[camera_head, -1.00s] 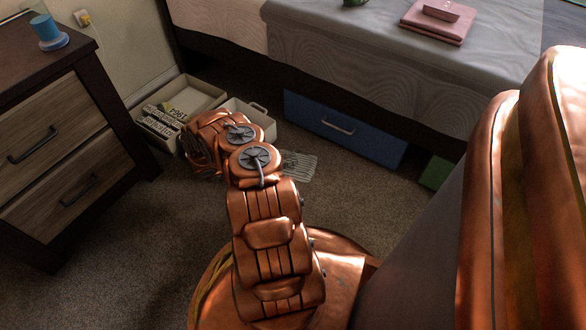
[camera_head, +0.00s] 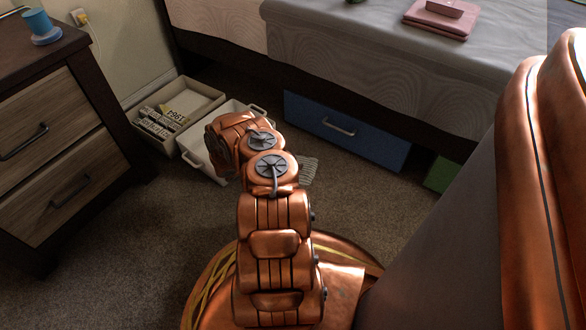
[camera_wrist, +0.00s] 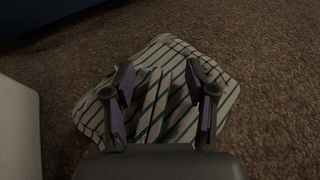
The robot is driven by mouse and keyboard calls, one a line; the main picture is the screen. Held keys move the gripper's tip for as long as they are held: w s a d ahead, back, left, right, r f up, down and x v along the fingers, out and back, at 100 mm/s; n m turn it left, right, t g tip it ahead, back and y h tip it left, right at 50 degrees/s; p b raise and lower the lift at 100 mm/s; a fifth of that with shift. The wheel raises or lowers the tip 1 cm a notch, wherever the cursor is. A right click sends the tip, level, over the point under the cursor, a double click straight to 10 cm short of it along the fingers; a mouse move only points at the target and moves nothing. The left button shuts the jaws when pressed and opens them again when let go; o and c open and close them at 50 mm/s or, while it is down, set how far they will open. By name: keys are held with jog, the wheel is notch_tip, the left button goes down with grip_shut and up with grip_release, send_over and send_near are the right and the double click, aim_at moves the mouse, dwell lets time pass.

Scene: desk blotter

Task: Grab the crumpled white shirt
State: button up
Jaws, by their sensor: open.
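A crumpled white shirt with dark green stripes (camera_wrist: 157,62) lies on the carpet. In the wrist view it fills the middle, under and around my gripper (camera_wrist: 162,112). My gripper is open, its two fingers apart over the cloth, with striped fabric showing between them. I cannot tell whether the fingertips touch the cloth. In the head view only an edge of the shirt (camera_head: 309,170) shows at the right of my arm, which hides the rest of it and my gripper.
A white bin with handles (camera_head: 198,156) stands left of my arm, with a beige box of lettered items (camera_head: 205,92) beside it. A blue drawer (camera_head: 345,132) lies under the bed. A wooden dresser (camera_head: 60,140) stands at left. Carpet is clear in front.

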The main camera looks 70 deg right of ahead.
jog(key=shift+c, duration=0.2)
grip_shut()
dwell(0.6)
